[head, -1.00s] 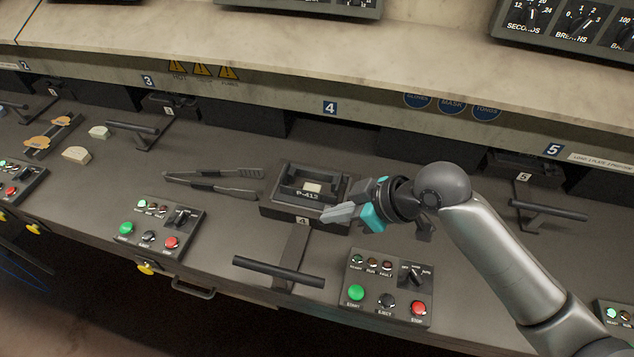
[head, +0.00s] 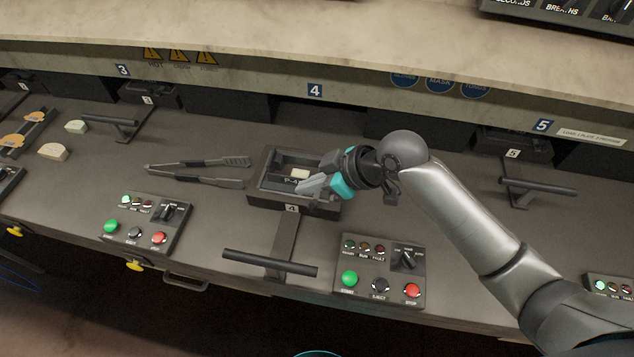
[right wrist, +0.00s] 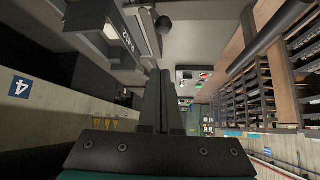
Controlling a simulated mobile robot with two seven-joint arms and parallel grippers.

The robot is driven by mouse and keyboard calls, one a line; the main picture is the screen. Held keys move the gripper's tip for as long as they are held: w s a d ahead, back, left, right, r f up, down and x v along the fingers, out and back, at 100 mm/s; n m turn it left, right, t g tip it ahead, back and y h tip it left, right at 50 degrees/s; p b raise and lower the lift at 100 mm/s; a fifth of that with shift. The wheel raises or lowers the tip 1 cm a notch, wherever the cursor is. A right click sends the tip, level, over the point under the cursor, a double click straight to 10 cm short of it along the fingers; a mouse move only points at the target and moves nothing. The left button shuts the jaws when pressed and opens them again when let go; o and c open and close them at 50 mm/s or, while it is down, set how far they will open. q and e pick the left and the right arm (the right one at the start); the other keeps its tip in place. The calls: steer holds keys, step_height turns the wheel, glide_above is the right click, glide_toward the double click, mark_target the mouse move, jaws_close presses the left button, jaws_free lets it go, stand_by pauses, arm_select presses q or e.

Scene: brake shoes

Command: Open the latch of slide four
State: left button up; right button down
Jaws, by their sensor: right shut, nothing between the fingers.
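Slide four (head: 259,200) is a dark box on the bench below the blue 4 sign, with a small 4 label on its front. A pale block (head: 300,174) sits inside it, and a plate with partly covered lettering shows nearby. A T-shaped handle (head: 270,263) extends from its front. My right gripper (head: 303,189) is shut and empty, its fingertips over the right part of the box and hiding some of it. I cannot make out the latch clearly or whether the fingers touch it. The right wrist view shows the closed fingers (right wrist: 165,88) beside the lettered part (right wrist: 128,40). My left gripper is out of view.
Long dark tongs (head: 200,173) lie left of the box. Button panels stand at front left (head: 146,222) and front right (head: 380,270). Slide five's handle (head: 537,186) is at right. The bench's raised back ledge (head: 330,108) runs behind. Bench between tongs and left panel is clear.

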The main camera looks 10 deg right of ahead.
mark_target(309, 204)
steer(key=x, duration=0.6)
steer(key=d, duration=0.1)
steer(key=s+d, duration=0.1)
steer(key=d, duration=0.1)
steer(key=shift+s+d+f+p, duration=0.25)
steer(key=shift+s+f+p, duration=0.05)
steer(key=shift+s+f, duration=0.1)
